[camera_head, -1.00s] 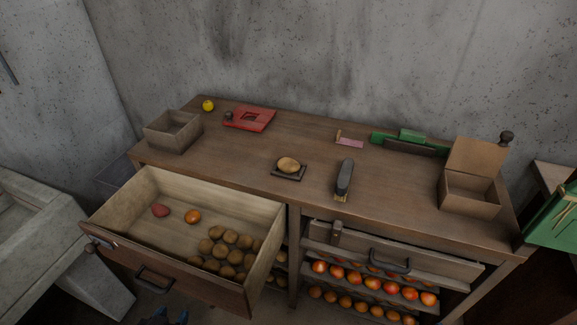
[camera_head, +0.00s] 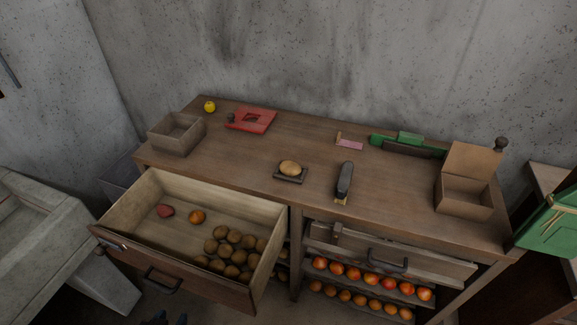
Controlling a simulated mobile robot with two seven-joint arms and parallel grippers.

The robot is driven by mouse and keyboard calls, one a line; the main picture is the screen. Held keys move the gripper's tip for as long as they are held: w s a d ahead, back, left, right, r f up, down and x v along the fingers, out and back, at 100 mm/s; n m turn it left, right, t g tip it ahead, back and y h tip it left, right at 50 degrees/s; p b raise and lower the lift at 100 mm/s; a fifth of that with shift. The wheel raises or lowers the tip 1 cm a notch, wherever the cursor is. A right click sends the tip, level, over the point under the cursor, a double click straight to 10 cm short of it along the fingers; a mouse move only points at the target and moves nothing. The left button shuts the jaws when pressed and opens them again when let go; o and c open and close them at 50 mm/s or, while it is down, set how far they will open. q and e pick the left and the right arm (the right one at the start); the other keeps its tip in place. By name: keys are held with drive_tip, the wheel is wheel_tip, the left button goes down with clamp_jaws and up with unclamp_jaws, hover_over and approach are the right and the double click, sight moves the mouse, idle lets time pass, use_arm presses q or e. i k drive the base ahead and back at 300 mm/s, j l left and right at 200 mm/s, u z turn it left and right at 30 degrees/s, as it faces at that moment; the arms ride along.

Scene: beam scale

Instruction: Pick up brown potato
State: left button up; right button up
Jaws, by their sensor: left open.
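A brown potato (camera_head: 289,168) lies on a small dark tray (camera_head: 290,179) near the middle of the workbench. Several more brown potatoes (camera_head: 235,237) lie in the right part of the open drawer (camera_head: 170,267). A reddish potato-like item (camera_head: 165,211) and an orange fruit (camera_head: 197,216) lie apart from them in the drawer. Only a dark, bluish tip of my left gripper (camera_head: 168,319) shows at the bottom edge, in front of and below the drawer. It is open and well apart from the potatoes; most of it is cut off. My right gripper is out of view.
The workbench (camera_head: 235,160) also bears an open box (camera_head: 177,140), a yellow fruit (camera_head: 209,106), a red item (camera_head: 251,119), a brush (camera_head: 344,182), a green tool (camera_head: 410,142) and a lidded box (camera_head: 465,200). Red fruit (camera_head: 370,281) fills a shelf below. A concrete basin (camera_head: 45,240) stands left.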

sight(290, 168)
drive_tip(key=i+j, duration=0.2)
drive_tip(key=j, duration=0.2)
drive_tip(key=i+j, duration=0.45)
drive_tip(key=j, duration=0.3)
drive_tip(key=i+j, duration=0.2)
drive_tip(key=j, duration=0.2)
